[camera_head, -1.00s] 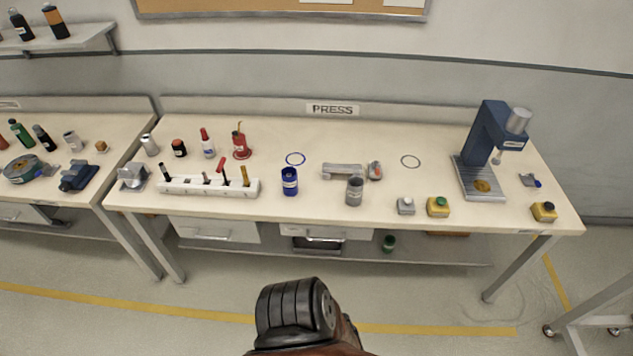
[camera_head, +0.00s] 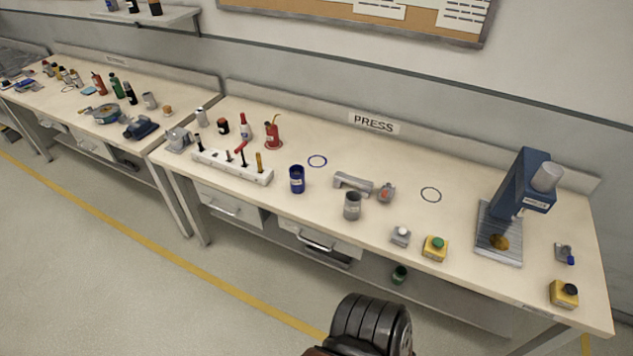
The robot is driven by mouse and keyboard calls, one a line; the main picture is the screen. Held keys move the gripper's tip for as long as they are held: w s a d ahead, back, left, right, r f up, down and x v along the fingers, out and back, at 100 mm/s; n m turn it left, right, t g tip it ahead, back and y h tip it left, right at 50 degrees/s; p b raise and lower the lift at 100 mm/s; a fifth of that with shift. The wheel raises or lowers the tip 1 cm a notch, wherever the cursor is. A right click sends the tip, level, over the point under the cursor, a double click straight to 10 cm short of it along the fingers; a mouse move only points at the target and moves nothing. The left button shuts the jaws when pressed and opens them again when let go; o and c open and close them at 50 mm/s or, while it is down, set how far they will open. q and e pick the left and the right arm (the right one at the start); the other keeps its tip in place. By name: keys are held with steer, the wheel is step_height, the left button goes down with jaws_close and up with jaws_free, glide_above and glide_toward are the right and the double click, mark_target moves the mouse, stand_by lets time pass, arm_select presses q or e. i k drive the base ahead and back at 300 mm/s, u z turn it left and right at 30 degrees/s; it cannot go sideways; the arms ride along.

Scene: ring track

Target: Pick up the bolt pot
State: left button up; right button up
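A blue pot with a pale label (camera_head: 297,179) stands upright near the front edge of the press bench (camera_head: 330,219). A grey pot (camera_head: 352,205) stands upright to its right, also near the front edge. Both look open at the top, and I cannot tell which one is the bolt pot, nor make out any contents. Neither of my grippers is in view.
A tool rack (camera_head: 232,167) is left of the pots. A grey bar-like tool (camera_head: 354,183) lies behind the grey pot. The blue press (camera_head: 524,187) stands right.

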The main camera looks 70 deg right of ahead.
mark_target(298, 185)
steer(key=z, duration=1.5)
